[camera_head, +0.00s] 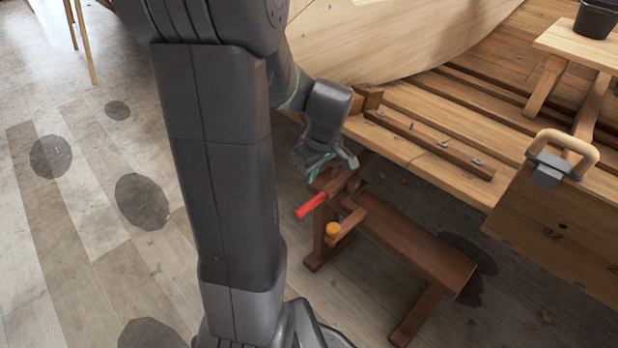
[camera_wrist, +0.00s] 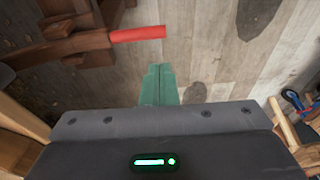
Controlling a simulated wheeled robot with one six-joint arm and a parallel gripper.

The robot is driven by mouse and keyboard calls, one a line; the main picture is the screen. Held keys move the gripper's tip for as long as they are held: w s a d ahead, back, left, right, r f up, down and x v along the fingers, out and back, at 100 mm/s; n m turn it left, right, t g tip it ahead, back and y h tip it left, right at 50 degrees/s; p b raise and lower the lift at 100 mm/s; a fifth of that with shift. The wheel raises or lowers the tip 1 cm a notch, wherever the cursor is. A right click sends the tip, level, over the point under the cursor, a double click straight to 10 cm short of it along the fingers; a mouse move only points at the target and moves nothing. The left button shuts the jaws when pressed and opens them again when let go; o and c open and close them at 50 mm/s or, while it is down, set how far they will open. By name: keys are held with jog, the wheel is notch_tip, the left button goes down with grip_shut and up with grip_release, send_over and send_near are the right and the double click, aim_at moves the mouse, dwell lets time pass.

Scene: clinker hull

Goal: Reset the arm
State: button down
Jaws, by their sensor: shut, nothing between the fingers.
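My arm rises across the left middle of the head view, and my gripper (camera_head: 312,177) hangs from it above the left end of a low brown bench. In the wrist view the gripper's green fingers (camera_wrist: 160,86) are together with nothing between them. They point over the grey plank floor. A red handle (camera_head: 310,205) sticks out from the bench's wooden clamp, just below the gripper and apart from it. The red handle also shows in the wrist view (camera_wrist: 138,34), beyond the fingertips.
The brown bench (camera_head: 415,240) stands below and right of the gripper, with an orange knob (camera_head: 333,229) at its near end. The pale wooden hull (camera_head: 390,40) and a plank staging (camera_head: 440,115) lie behind.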

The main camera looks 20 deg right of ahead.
aim_at(301, 211)
dwell(0.3)
jog(key=b+x, duration=0.1)
jog(key=x, duration=0.3)
jog(key=b+x, duration=0.2)
jog(key=x, duration=0.2)
jog(key=b+x, duration=0.2)
jog(key=x, duration=0.3)
jog(key=shift+d+f, duration=0.15)
jog(key=shift+d, duration=0.1)
